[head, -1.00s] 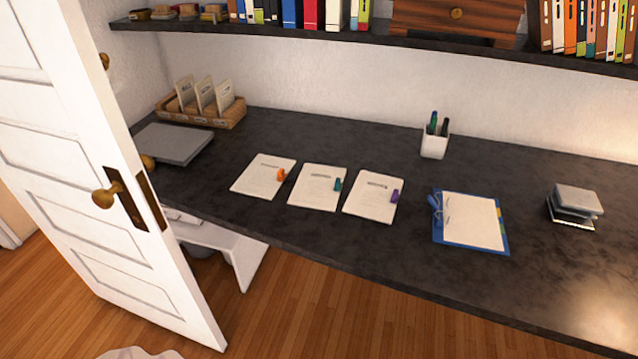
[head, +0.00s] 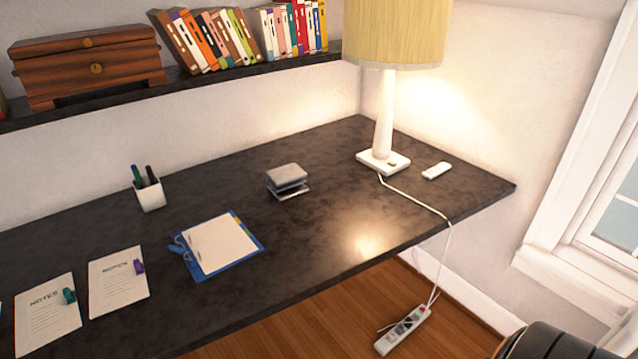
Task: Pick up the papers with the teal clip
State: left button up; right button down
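The papers with the teal clip (head: 44,316) lie flat on the dark desk at the lower left of the head view. The teal clip (head: 69,296) sits on their right edge. Papers with a purple clip (head: 117,281) lie just to the right of them, a small gap apart. A sliver of another paper shows at the left picture edge. Neither of my grippers is in view.
On the dark desk (head: 330,215) stand a white pen cup (head: 149,194), a blue clipboard (head: 217,245), a grey stack (head: 287,179), a lamp (head: 384,160) and a white remote (head: 436,171). A shelf (head: 190,82) hangs above. A power strip (head: 403,330) lies below, its cord reaching the lamp.

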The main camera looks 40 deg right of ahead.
aim_at(47, 312)
jog(key=z, duration=1)
jog(key=u, duration=1.55)
